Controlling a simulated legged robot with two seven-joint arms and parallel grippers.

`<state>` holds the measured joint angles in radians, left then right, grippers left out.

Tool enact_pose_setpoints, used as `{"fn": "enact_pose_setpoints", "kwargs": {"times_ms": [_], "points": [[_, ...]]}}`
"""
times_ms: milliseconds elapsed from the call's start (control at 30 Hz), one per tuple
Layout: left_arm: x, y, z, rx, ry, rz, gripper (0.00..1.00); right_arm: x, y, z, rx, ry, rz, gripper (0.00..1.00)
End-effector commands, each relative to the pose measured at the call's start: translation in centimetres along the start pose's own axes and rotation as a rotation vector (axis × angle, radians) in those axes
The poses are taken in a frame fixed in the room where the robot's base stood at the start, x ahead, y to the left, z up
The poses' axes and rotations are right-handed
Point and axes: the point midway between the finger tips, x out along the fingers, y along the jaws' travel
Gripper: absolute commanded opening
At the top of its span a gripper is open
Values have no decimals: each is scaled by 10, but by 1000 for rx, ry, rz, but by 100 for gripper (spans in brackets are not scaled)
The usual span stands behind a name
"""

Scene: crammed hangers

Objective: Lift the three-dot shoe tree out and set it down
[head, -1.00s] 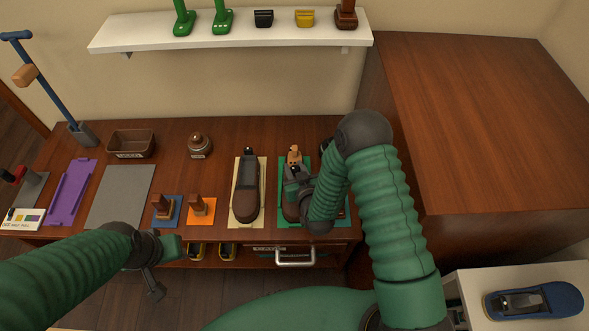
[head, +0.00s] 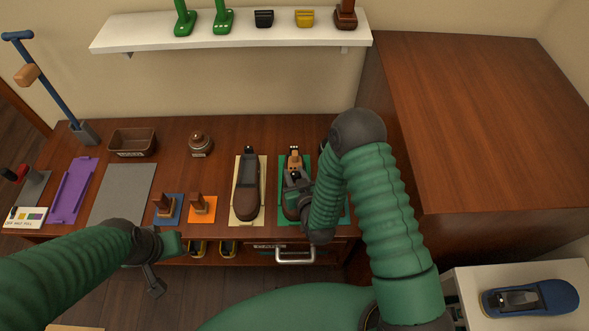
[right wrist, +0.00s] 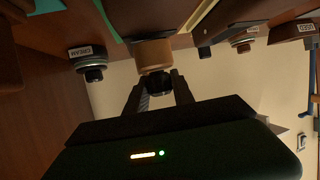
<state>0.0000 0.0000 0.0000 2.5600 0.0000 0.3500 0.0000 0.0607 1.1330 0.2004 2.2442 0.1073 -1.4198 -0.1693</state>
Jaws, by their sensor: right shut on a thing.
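A light wooden shoe tree (head: 294,161) shows at the far end of a brown shoe (head: 291,204) on the green mat (head: 284,219). I cannot make out its dots. My right gripper (head: 299,183) is over this shoe and partly hides it. In the right wrist view, the right gripper (right wrist: 159,88) is shut on the dark knob of the wooden shoe tree (right wrist: 152,54). I cannot tell whether the tree is still inside the shoe. My left gripper (head: 155,283) hangs in front of the bench; its jaw state is unclear.
Another brown shoe (head: 247,190) lies on a cream mat to the left. A grey mat (head: 121,193), a brown basket (head: 132,142) and a round jar (head: 200,143) are farther left. A white shelf (head: 230,40) hangs above. A tall wooden cabinet (head: 480,120) stands at right.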

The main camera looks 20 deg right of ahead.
Motion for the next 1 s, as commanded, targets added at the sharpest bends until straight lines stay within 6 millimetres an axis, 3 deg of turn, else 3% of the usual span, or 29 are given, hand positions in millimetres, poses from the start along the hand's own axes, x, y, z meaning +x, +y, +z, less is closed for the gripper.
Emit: {"fn": "enact_pose_setpoints", "kwargs": {"times_ms": [1000], "points": [[0,0,0,0,0,0,36,-87,-27,37,0,-2,-3,0]]}}
